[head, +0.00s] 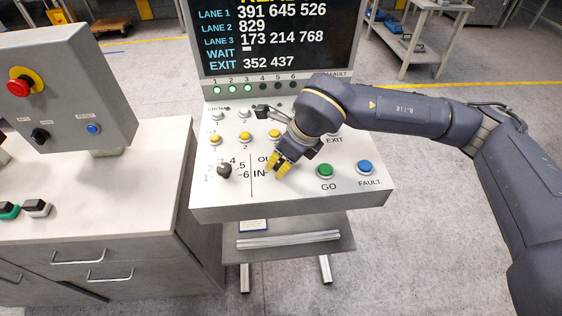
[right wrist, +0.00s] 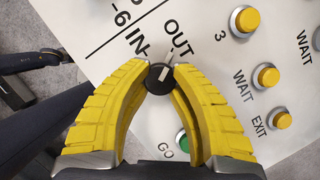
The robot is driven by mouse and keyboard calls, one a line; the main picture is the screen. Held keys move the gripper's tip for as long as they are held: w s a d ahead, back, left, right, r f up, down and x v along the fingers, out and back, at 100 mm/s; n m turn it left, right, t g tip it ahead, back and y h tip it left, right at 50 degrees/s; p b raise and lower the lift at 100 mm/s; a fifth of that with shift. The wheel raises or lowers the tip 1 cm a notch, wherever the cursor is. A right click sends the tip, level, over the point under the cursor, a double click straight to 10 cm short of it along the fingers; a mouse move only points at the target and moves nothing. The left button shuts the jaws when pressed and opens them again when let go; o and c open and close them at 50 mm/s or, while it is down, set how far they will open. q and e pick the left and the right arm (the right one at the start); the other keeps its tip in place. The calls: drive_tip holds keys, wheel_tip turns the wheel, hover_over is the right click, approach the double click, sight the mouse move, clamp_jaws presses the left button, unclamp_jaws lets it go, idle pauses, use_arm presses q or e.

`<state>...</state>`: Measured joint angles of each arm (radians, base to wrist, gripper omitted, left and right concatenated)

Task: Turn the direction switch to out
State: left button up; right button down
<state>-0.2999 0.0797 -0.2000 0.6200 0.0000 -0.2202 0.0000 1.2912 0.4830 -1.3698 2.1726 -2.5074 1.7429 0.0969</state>
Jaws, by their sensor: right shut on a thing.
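The direction switch is a small round black knob (right wrist: 160,78) with a pale pointer mark, on the sloping white control panel (head: 300,198). In the right wrist view the pointer lies toward the upper right, close to the printed OUT label (right wrist: 178,38); the IN label (right wrist: 137,46) is to its left. In the head view the fingers hide the knob. My left gripper is not in view.
A black selector (head: 224,171) is left of the switch. The green GO button (head: 325,171) and blue FAULT button (head: 365,168) are to its right. Yellow buttons (head: 245,137) lie behind it. A grey box with a red emergency stop (head: 20,83) stands at left.

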drive_tip(key=shift+a, duration=0.1)
drive_tip(key=c, duration=1)
unclamp_jaws()
drive_tip(key=v, duration=1.2)
